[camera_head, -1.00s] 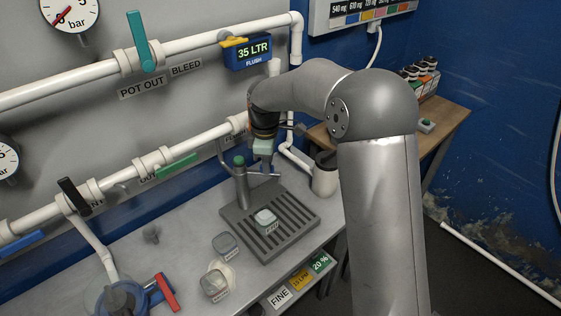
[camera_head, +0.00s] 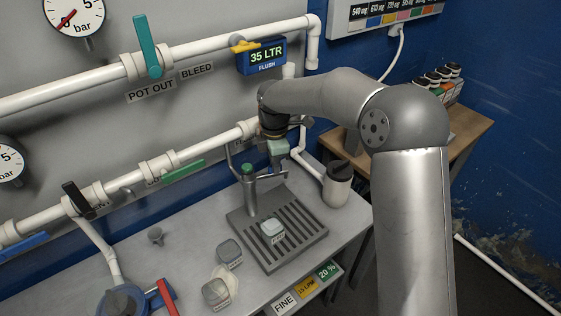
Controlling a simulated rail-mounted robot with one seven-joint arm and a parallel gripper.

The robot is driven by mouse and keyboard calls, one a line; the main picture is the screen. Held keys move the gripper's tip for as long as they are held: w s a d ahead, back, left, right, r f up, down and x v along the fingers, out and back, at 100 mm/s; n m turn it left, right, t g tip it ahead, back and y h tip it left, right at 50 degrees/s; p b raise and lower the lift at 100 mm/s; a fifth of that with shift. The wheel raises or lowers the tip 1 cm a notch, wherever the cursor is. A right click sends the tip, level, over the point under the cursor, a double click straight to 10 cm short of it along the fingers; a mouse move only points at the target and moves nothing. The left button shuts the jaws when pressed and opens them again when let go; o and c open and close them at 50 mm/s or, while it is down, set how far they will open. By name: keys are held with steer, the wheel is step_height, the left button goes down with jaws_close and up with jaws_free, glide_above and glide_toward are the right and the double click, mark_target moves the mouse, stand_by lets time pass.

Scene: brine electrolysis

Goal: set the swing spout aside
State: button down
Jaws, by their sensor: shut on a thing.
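The swing spout (camera_head: 265,180) is a thin grey arm on an upright post with a green cap (camera_head: 247,168), at the back edge of the slotted drip tray (camera_head: 300,240). It points to the right, over the tray's far right corner. My gripper (camera_head: 279,158) points down at the spout's outer part, right of the post, and is shut on it. The fingertips are small and partly hidden, so the exact contact is unclear. A small clear labelled container (camera_head: 271,228) stands on the drip tray.
A white canister with a dark lid (camera_head: 338,185) stands close right of the tray. Two lidded containers (camera_head: 229,252) (camera_head: 215,292) stand to its left. Pipes with valves run along the wall behind. A wooden side table (camera_head: 462,150) carries several bottles.

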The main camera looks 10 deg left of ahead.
steer(key=shift+r, duration=0.1)
steer(key=c, duration=1.5)
jaws_free()
step_height(320, 180, up, 17)
steer(key=shift+r+b, duration=0.2)
steer(key=shift+b, duration=0.6)
